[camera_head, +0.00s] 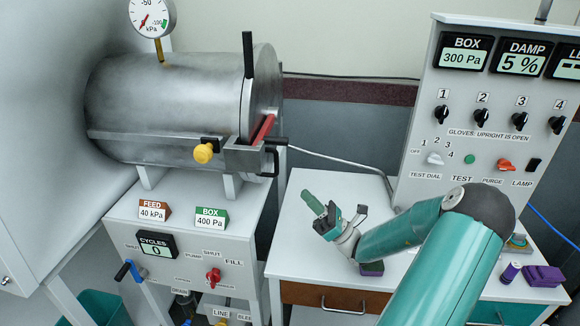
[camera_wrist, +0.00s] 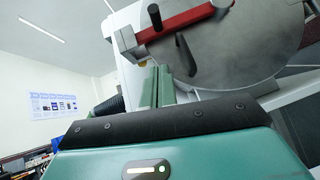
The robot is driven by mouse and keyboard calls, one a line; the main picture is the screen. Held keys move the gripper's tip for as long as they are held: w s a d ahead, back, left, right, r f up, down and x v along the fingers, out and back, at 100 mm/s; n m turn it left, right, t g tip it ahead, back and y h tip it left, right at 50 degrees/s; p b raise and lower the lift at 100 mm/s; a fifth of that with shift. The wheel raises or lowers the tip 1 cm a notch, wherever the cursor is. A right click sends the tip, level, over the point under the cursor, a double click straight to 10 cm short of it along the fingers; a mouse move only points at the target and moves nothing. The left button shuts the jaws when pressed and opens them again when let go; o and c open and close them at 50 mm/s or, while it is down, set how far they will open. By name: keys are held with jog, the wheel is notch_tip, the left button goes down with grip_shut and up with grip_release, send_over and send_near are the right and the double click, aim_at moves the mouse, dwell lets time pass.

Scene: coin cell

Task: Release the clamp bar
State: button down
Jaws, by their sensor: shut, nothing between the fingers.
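The red clamp bar (camera_head: 263,129) lies across the round metal end door of the steel chamber (camera_head: 165,100). In the wrist view the clamp bar (camera_wrist: 190,19) runs slantwise over the door (camera_wrist: 245,50), with a dark upright grip near its left end. My gripper (camera_head: 309,197) is in front of the chamber, below and to the right of the bar, over the white bench. Its two green fingers (camera_wrist: 156,86) are together and empty. In the wrist view they point up toward the door, below the bar, apparently not touching it.
A yellow knob (camera_head: 204,153) and a dark handle (camera_head: 271,162) stick out by the chamber mouth. The feed and box signs stand on the cabinet below. A sloped switch panel (camera_head: 485,120) rises at right.

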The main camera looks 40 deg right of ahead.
jog(key=s+d+r+x, duration=0.1)
jog(key=r+x, duration=0.1)
jog(key=x, duration=1)
jog(key=shift+r, duration=0.25)
jog(key=shift+d+r, duration=0.1)
jog(key=shift+d, duration=0.05)
